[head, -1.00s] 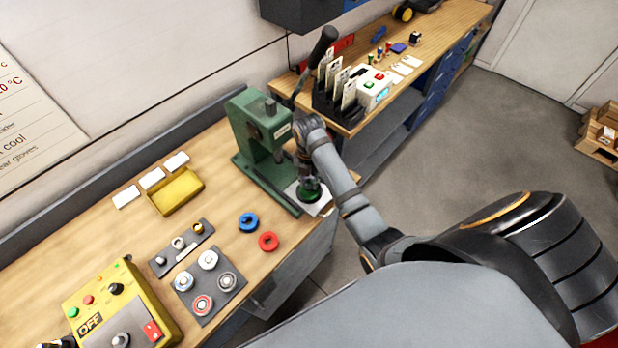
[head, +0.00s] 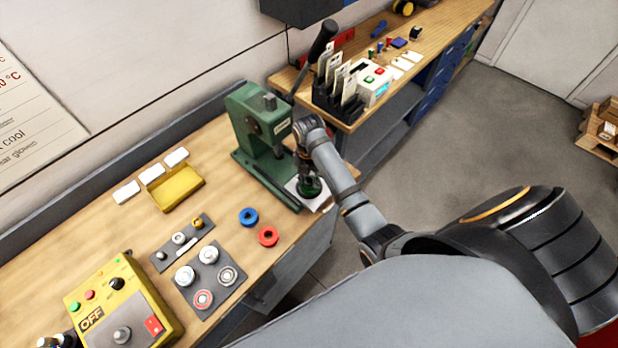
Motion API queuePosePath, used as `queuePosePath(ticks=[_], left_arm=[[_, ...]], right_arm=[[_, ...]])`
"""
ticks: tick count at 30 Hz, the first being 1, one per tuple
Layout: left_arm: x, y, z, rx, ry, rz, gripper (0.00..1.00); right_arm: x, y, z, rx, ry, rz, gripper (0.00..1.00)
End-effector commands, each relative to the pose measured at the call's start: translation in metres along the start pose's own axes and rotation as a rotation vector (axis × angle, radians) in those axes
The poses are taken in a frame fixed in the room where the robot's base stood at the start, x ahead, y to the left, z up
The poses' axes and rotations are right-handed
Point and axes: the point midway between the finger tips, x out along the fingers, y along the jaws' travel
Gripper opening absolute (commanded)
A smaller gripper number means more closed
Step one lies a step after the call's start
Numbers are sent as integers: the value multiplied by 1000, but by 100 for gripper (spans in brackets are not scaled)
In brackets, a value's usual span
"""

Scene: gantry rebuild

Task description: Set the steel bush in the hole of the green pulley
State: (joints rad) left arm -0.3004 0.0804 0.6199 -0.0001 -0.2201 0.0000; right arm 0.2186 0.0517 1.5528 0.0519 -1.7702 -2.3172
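The green pulley (head: 311,189) lies on a pale plate (head: 322,203) at the foot of the green press, partly hidden by my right gripper. My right gripper (head: 308,180) points down right over the pulley. Its fingers are small and dark here, so I cannot tell whether they are open, shut or holding something. A silver ring-like part (head: 179,238), perhaps a steel bush, sits in the middle of a narrow grey holder (head: 188,245), with a small dark-and-silver part and a brass-coloured part beside it. The pulley's hole is hidden. My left gripper is not clearly seen.
The green press (head: 258,125) stands behind my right gripper. A blue ring (head: 248,217) and a red ring (head: 268,236) lie on the bench. A grey tray (head: 212,290) holds several round parts. A yellow control box (head: 150,310) and yellow bin (head: 178,192) stand left.

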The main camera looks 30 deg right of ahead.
Motion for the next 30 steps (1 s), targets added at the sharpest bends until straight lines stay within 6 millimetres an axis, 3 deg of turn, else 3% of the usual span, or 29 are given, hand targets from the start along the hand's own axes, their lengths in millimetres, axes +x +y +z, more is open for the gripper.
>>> queuePosePath(ticks=[1,4,14,24,30], left_arm=[[0,0,0,0,0,0,40],[0,0,0,0,0,0,40],[0,-1,0,0,1,-1,40],[0,0,0,0,1,0,40],[0,0,0,0,1,0,40]], right_arm=[[1,0,0,0,1,-1,40],[1,0,0,0,1,-1,53],[-3,0,0,0,-1,0,53],[-62,0,1,0,-2,1,53],[-74,0,0,0,1,-2,53]])
